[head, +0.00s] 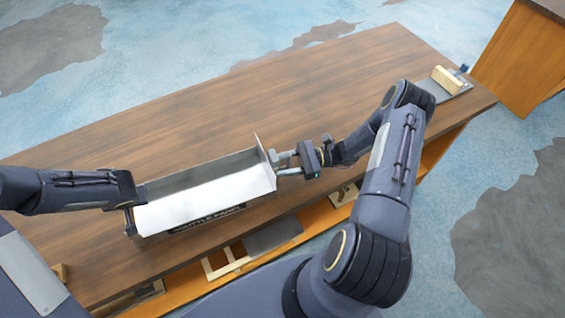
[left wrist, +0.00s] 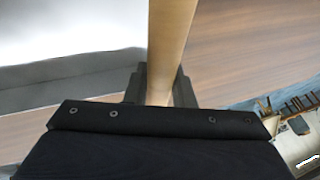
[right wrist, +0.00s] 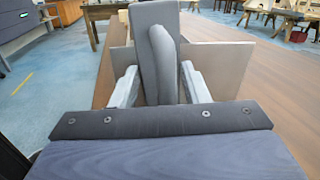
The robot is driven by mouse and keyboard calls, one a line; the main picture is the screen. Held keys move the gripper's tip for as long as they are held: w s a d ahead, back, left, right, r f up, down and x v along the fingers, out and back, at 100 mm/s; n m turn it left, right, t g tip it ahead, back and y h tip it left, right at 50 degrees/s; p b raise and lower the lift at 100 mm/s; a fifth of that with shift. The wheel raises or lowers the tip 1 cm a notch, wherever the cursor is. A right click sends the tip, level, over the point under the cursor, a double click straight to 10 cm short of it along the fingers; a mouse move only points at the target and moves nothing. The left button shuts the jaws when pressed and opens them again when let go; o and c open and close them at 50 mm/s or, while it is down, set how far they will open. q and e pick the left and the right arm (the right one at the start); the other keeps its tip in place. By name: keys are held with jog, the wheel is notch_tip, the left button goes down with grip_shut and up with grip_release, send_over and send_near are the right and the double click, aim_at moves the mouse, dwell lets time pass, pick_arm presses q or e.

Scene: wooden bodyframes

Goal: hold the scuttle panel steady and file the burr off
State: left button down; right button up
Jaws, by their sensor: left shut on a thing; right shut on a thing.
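The scuttle panel (head: 208,203) is a long white and grey trough on the bench, with a dark lettered label along its front. My left gripper (head: 133,212) is at its left end. In the left wrist view, the fingers are shut on a pale tan strip (left wrist: 170,45), which appears to be the panel's end edge, beside the white surface (left wrist: 70,30). My right gripper (head: 283,163) is at the panel's upright right end plate (right wrist: 218,70). Its fingers close around a dark grey bar (right wrist: 153,45), likely the file. The burr cannot be made out.
The wooden bench (head: 200,125) is clear behind the panel. A wooden block (head: 446,80) sits on a grey plate at its far right end. Under the front edge, a shelf (head: 290,258) holds wooden pieces and a grey slab. Another wooden bench (head: 520,55) stands top right.

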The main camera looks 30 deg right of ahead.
jog(key=shift+w+v, duration=0.2)
jog(key=shift+v, duration=0.8)
jog(key=shift+w+v, duration=0.15)
jog(key=shift+v, duration=0.8)
jog(key=shift+w+v, duration=0.2)
jog(key=shift+v, duration=0.8)
jog(key=shift+d+r, duration=0.1)
jog(key=shift+d, duration=0.15)
jog(key=shift+w+v, duration=0.2)
jog(key=shift+v, duration=1.25)
jog(key=shift+a, duration=0.15)
jog(key=shift+s+x, duration=0.2)
jog(key=shift+x, duration=0.9)
jog(key=shift+s+x, duration=0.25)
jog(key=shift+x, duration=0.85)
jog(key=shift+s+x, duration=0.2)
jog(key=shift+x, duration=0.95)
jog(key=shift+s+x, duration=0.25)
jog(key=shift+x, duration=1)
